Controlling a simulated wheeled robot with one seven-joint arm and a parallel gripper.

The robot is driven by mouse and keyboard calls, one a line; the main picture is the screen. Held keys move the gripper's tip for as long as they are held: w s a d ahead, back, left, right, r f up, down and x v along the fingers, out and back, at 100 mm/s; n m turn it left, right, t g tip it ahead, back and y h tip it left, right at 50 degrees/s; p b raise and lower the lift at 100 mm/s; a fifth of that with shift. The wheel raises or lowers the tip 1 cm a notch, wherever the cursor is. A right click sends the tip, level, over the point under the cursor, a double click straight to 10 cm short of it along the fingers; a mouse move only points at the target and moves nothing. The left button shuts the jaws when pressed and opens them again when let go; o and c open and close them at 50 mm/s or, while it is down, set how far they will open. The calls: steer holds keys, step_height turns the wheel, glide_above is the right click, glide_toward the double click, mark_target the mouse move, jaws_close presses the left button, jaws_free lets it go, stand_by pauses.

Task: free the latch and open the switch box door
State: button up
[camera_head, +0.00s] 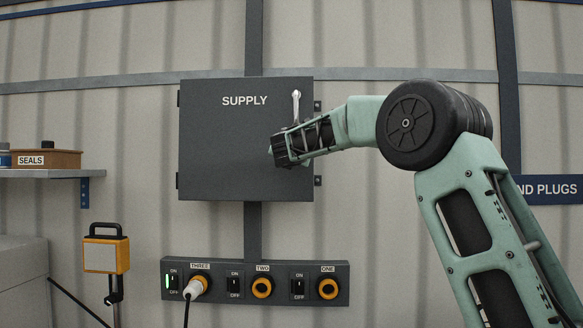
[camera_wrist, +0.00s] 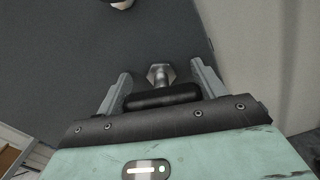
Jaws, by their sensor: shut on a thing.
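The switch box door (camera_head: 222,150), dark grey and marked SUPPLY, lies flat against the box. The latch (camera_head: 296,103) is a pale metal lever pointing up near the door's upper right. My gripper (camera_head: 283,152) is at the door's right half, below the latch, and hides that part of the door. In the wrist view my gripper (camera_wrist: 162,90) is shut on a black handle (camera_wrist: 160,98) on a metal stem with a hexagonal base (camera_wrist: 160,74). A pale rounded piece (camera_wrist: 122,3) at the top edge may be the latch.
A socket strip (camera_head: 255,300) with several switches is below the box; a white plug (camera_head: 194,288) sits in socket THREE. A shelf (camera_head: 40,173) with a SEALS box (camera_head: 52,159) is at left.

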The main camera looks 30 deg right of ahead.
steer(key=m+b, duration=0.3)
steer(key=b, duration=0.1)
steer(key=shift+f+m, duration=0.3)
steer(key=shift+m, duration=0.1)
steer(key=m+b, duration=0.3)
steer(key=shift+s+d+m, duration=0.1)
steer(key=shift+m, duration=0.2)
steer(key=m+b, duration=0.2)
steer(key=m, duration=0.2)
steer(key=shift+d+f+b, duration=0.1)
steer(key=shift+b, duration=0.3)
steer(key=shift+m+b, duration=0.65)
steer(key=shift+m, duration=0.65)
steer(key=o, duration=1)
steer(key=shift+s, duration=0.1)
